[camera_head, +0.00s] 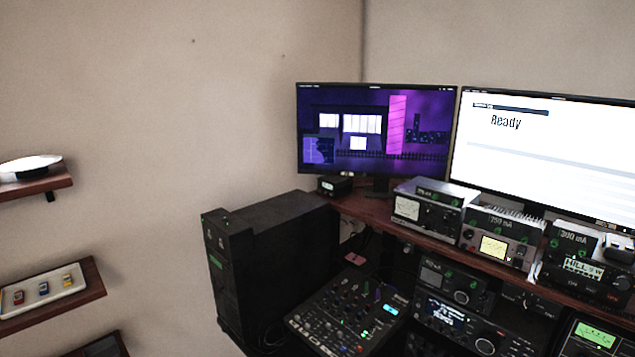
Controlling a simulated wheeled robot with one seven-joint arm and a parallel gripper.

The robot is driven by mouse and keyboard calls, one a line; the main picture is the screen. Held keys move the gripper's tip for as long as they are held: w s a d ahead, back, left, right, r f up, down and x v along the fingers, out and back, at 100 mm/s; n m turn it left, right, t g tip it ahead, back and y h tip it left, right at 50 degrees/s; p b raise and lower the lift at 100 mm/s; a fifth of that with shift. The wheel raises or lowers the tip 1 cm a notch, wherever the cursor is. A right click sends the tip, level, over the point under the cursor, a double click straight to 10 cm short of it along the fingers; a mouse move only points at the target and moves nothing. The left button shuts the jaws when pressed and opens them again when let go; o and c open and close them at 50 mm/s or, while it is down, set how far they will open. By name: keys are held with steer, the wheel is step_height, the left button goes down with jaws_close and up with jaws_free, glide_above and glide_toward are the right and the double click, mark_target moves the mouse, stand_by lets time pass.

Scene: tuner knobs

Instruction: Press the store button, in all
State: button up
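No button that I can read as a store button shows; the lettering is too small. Three meter units stand in a row on the desk's upper shelf: a left unit (428,206) with a white dial, a middle unit (500,236) labelled about 250 mA with a lit yellow dial, and a right unit (583,262) labelled 300 mA. Below them are black radio units with knobs, one upper (454,281) and one lower (470,325) with a lit display. A mixer panel (345,315) with many small knobs and buttons lies at their left. My gripper is not in view.
A left monitor (375,130) shows a purple scene; a right monitor (550,150) reads "Ready". A black cabinet (265,255) stands left of the mixer. Wall shelves at far left hold a white cap (30,164) and a tray of small toy cars (43,294). A green-lit meter (597,334) is at lower right.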

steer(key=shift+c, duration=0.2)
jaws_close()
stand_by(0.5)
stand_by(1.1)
